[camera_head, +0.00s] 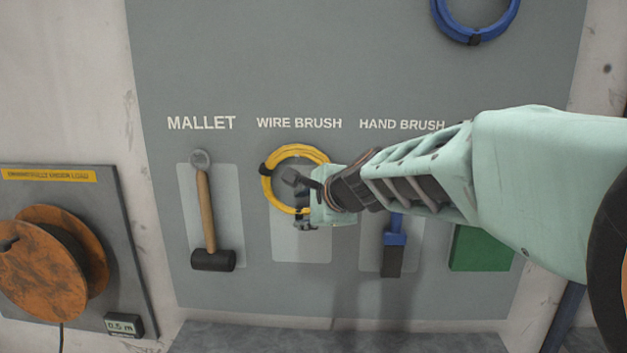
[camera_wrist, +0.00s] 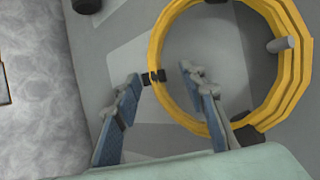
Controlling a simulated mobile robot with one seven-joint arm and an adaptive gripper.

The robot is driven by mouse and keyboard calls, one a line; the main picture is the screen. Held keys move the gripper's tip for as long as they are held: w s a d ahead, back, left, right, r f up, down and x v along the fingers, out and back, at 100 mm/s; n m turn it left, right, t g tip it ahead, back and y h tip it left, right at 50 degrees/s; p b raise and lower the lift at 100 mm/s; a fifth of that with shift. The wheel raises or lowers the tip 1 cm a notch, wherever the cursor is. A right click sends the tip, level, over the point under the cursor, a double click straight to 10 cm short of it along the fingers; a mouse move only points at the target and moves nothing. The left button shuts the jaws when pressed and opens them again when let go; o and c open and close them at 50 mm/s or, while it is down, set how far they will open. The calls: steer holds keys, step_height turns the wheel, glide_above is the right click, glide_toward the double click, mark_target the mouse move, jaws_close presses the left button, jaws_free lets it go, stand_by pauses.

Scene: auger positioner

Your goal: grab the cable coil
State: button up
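A yellow cable coil (camera_head: 269,184) with black ties hangs on the grey panel under the label WIRE BRUSH. In the wrist view the coil (camera_wrist: 291,85) fills the upper right, hanging over a grey peg (camera_wrist: 283,44). My gripper (camera_head: 298,203) is at the lower part of the coil. In the wrist view my gripper (camera_wrist: 160,100) is open, with its two blue-padded fingers apart. The rim's lower-left part shows between them: one finger is outside the ring, the other overlaps its inside. I cannot tell whether either touches it.
A blue coil (camera_head: 475,33) hangs higher at the right. A mallet (camera_head: 204,215) hangs left, a blue-handled brush (camera_head: 394,243) and a green item (camera_head: 482,250) right, partly behind my arm. An orange cable reel (camera_head: 38,268) stands at far left. A ledge (camera_head: 270,338) runs below.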

steer(key=shift+w+a+f, duration=0.1)
steer(key=shift+c, duration=1.2)
jaws_close()
steer(key=shift+r, duration=0.3)
